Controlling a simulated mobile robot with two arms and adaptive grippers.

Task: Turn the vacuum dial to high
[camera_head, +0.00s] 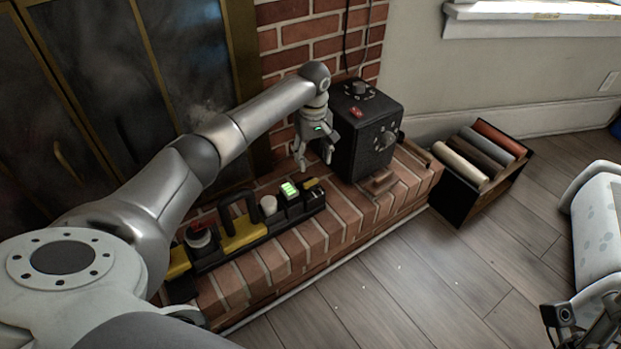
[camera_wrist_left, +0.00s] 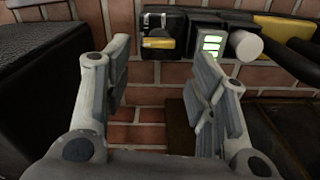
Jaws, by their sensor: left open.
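A black box-shaped unit (camera_head: 365,130), which looks like the vacuum, stands on the brick hearth. One round dial (camera_head: 359,90) is on its top, near a small red switch (camera_head: 356,112). A second dial (camera_head: 385,140) is on its front. The dial settings are too small to read. My left gripper (camera_head: 318,156) is open and empty just left of the unit, apart from its dials. In the left wrist view the open fingers (camera_wrist_left: 162,85) point toward brick, and a dark textured side, likely the unit (camera_wrist_left: 45,100), is at the left.
A black and yellow rail of tools (camera_head: 240,238) with a lit green display (camera_head: 289,190) lies along the hearth (camera_head: 335,220) below my left arm. A black rack of coloured rolls (camera_head: 468,192) stands right of the hearth. Wooden floor (camera_head: 420,285) in front is clear.

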